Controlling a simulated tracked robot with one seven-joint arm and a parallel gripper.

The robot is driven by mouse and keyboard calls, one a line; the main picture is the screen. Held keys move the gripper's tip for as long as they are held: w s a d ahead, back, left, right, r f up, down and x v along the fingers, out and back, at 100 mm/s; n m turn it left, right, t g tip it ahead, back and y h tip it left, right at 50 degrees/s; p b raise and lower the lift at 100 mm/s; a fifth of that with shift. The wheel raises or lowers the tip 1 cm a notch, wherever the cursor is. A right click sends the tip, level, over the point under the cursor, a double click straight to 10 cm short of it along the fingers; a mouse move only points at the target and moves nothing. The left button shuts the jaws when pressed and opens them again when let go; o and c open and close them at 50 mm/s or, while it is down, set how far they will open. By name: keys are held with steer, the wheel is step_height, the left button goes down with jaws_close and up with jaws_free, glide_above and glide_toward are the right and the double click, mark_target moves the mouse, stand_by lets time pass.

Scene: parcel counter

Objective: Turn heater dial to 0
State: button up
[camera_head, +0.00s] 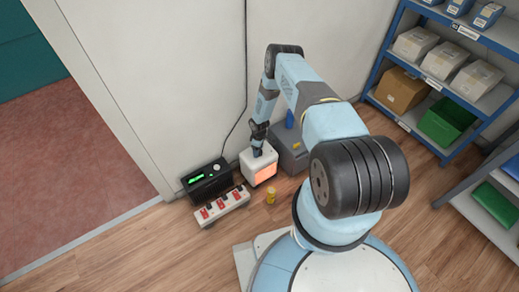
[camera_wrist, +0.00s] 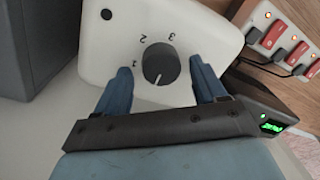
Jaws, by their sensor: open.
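The heater (camera_head: 246,165) is a small white box with a glowing orange front, on the floor by the wall. In the wrist view its white top (camera_wrist: 105,45) carries a round dark grey dial (camera_wrist: 161,62) with the printed marks 1, 2 and 3 around it. A 0 mark cannot be made out. The dial's thin pointer line runs toward the picture's bottom, slightly left, past the 1. My gripper (camera_wrist: 160,66) is open, with a blue finger on each side of the dial and a visible gap to it. In the head view my gripper (camera_head: 258,148) is at the heater's top.
A power strip (camera_head: 225,206) with red switches and a black box with a green display (camera_head: 206,181) stand left of the heater. A grey case (camera_head: 292,158) stands close on its right. A small yellow cylinder (camera_head: 271,196) stands in front. A cable (camera_head: 246,75) hangs along the wall.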

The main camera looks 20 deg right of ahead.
step_height(320, 180, up, 14)
steer(key=shift+w+d+f, duration=0.2)
steer(key=shift+w+d, duration=0.1)
steer(key=shift+w, duration=0.1)
stand_by(0.7)
steer(key=w+d+r+m+t+h, duration=0.1)
steer(key=w+r+m, duration=0.1)
steer(key=r, duration=1.7)
steer(key=w+d+r+m+t, duration=0.1)
steer(key=w+r, duration=0.2)
steer(key=r, duration=1.7)
steer(key=s+r+m+t, duration=0.15)
steer(key=s+r, duration=0.35)
steer(key=r, duration=0.9)
steer(key=s+r+m, duration=0.3)
steer(key=s+r, duration=1.5)
steer(key=r, duration=0.1)
steer(key=s+r+m+t, duration=0.1)
steer(key=s+r, duration=0.1)
steer(key=s, duration=0.8)
steer(key=s+a+r+m+t, duration=0.1)
steer(key=s+r+m, duration=0.1)
steer(key=s, duration=0.8)
steer(key=shift+s+a+r+t+y, duration=0.25)
steer(key=shift+s+r+t+y, duration=0.05)
steer(key=shift+s+t, duration=0.05)
